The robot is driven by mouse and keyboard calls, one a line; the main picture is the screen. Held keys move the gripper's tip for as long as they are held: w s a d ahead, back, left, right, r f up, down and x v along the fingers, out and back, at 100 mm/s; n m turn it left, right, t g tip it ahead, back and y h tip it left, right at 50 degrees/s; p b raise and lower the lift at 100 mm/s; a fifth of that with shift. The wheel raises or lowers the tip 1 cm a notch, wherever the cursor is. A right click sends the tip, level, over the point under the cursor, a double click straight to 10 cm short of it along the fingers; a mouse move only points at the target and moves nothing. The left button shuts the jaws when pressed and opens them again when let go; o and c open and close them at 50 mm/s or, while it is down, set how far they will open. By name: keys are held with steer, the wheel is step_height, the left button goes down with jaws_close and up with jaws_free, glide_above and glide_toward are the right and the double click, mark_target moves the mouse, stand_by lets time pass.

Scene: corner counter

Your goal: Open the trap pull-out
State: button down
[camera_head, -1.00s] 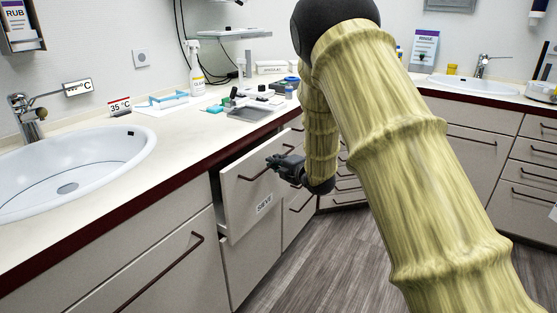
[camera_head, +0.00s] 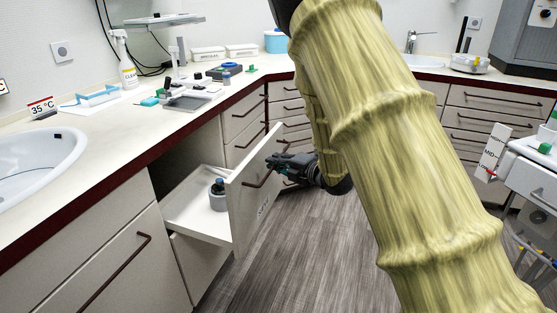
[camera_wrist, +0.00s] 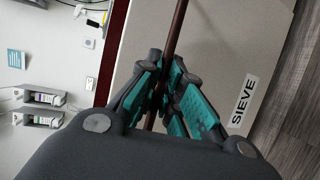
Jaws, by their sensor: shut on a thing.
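The pull-out (camera_head: 240,215) stands out from the counter in the head view, its interior showing. It has a grey front, and its white tray (camera_head: 183,222) carries a dark grey container (camera_head: 218,197). My gripper (camera_head: 274,163) is at the front's dark bar handle (camera_head: 258,184). In the wrist view, my gripper (camera_wrist: 165,92) has its teal-padded fingers shut around the brown handle (camera_wrist: 178,22). The front in this view (camera_wrist: 215,50) bears a label (camera_wrist: 243,100) reading "SIEVE". The fingers partly hide the handle.
A white sink (camera_head: 35,165) sits in the counter (camera_head: 95,140) at left. Closed drawers (camera_head: 242,118) stand behind the pull-out. A white cart (camera_head: 530,172) is at far right. Wood floor (camera_head: 300,235) lies open beside the pull-out.

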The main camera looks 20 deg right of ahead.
steer(key=shift+s+d, duration=0.2)
steer(key=c, duration=1.6)
jaws_free()
steer(key=shift+o, duration=0.2)
steer(key=shift+s+d, duration=0.1)
steer(key=v, duration=1.1)
steer(key=shift+s, duration=0.25)
steer(key=shift+d+r, duration=0.1)
steer(key=shift+d, duration=0.05)
